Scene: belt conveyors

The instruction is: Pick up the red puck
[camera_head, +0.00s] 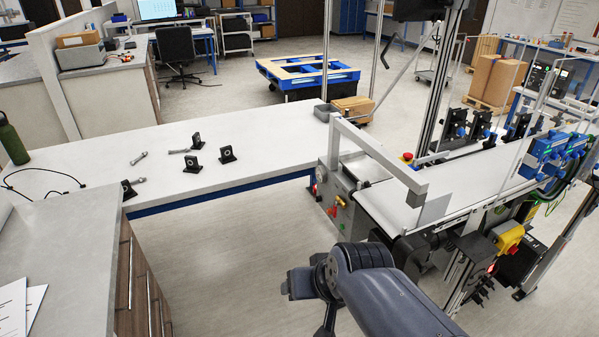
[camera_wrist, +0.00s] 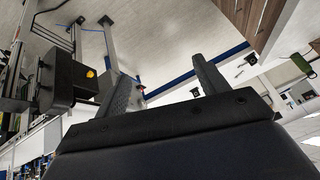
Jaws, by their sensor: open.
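I cannot make out a red puck in either view. My gripper (camera_wrist: 162,68) shows in the wrist view, with its two dark fingers spread apart and nothing between them. In the head view, my grey arm reaches in from the bottom, over open floor in front of the conveyor; the fingers cannot be made out there. The conveyor belt (camera_head: 398,205) is pale, and the part of it that I see carries no puck.
A long white table (camera_head: 260,140) holds several black brackets (camera_head: 227,154) and metal bolts. A counter (camera_head: 70,240) stands at left. Floor between them is clear.

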